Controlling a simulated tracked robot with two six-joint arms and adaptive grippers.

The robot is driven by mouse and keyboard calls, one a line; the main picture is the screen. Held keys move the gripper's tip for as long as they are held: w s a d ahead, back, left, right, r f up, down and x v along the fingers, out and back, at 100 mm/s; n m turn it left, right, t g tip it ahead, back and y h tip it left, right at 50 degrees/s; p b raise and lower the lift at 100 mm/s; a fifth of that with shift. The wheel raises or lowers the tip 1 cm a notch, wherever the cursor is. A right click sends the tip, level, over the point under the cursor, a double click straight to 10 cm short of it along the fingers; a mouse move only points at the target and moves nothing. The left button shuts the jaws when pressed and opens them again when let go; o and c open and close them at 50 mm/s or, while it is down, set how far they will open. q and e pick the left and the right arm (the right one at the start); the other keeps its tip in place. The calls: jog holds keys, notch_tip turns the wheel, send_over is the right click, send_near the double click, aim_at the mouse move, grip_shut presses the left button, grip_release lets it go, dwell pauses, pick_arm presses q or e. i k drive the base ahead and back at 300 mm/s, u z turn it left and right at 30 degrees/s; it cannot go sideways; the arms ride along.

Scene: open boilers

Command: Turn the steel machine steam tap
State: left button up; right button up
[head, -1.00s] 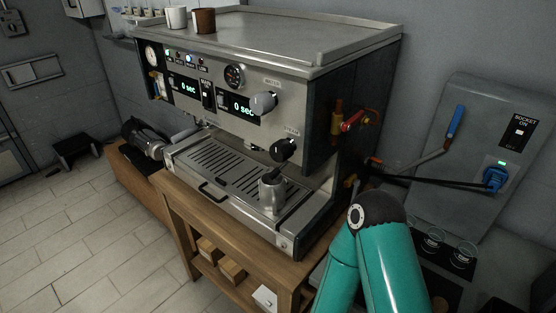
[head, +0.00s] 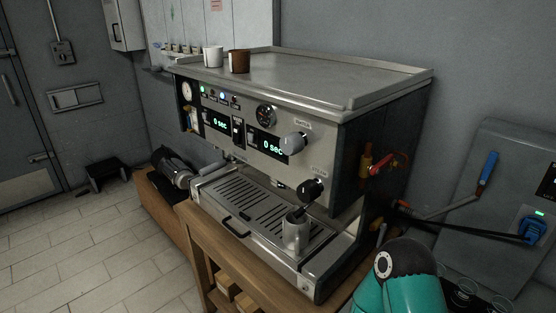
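The steel espresso machine (head: 340,92) stands on a wooden table in the middle of the head view. Its steam tap, a round black knob (head: 312,189), sits low on the right of the front panel below a small label that seems to read STEAM. A grey knob (head: 293,143) sits above it. A steel jug (head: 294,232) stands on the drip tray (head: 243,204) under the black knob. Part of my teal right arm shows at the lower right, in front of the machine's right side. Neither gripper is in view, and nothing touches the knob.
A white cup (head: 213,57) and a brown cup (head: 239,62) stand on top of the machine. A red-handled valve (head: 385,165) sticks out on its right side. A grey socket box (head: 500,170) with a blue plug (head: 533,229) is on the right. The tiled floor at left is open.

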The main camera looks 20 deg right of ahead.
aim_at(309, 190)
jog(key=k, duration=1)
jog(key=u, duration=0.9)
jog(key=i, duration=1.55)
jog(key=z, duration=3.65)
jog(key=i, duration=0.1)
jog(key=u, duration=1.8)
